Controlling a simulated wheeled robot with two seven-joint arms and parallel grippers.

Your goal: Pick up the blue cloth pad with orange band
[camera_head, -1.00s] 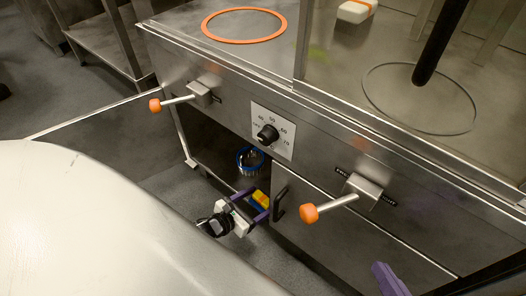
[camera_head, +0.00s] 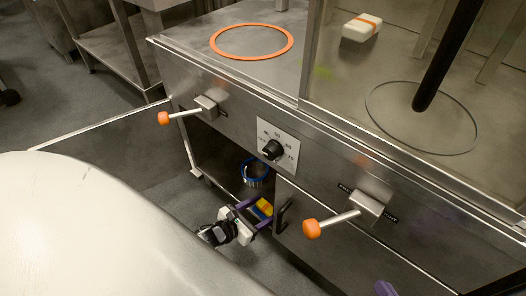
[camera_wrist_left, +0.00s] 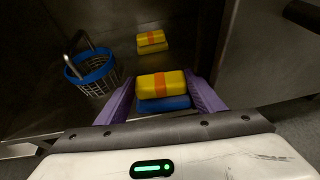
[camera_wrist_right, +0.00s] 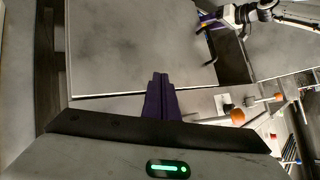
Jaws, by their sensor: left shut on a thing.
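My left gripper (camera_wrist_left: 162,95) is in the open lower bay of the seamer cabinet. Its purple fingers are shut on a blue pad (camera_wrist_left: 165,104). A yellow pad with an orange band (camera_wrist_left: 161,84) lies on top of the blue pad, between the fingers; the yellow one also shows in the head view (camera_head: 265,206). No orange band is visible on the blue pad, whose top is covered. My right gripper (camera_wrist_right: 161,98) is shut and empty, with its fingers together; its purple tip shows at the bottom of the head view (camera_head: 385,288).
A wire basket with a blue rim (camera_wrist_left: 91,72) and another yellow pad (camera_wrist_left: 152,41) stand deeper in the bay. A door handle (camera_head: 284,215) is close to my left gripper's right. Orange-tipped levers (camera_head: 312,229) stick out of the front. A white pad (camera_head: 361,27) lies on top.

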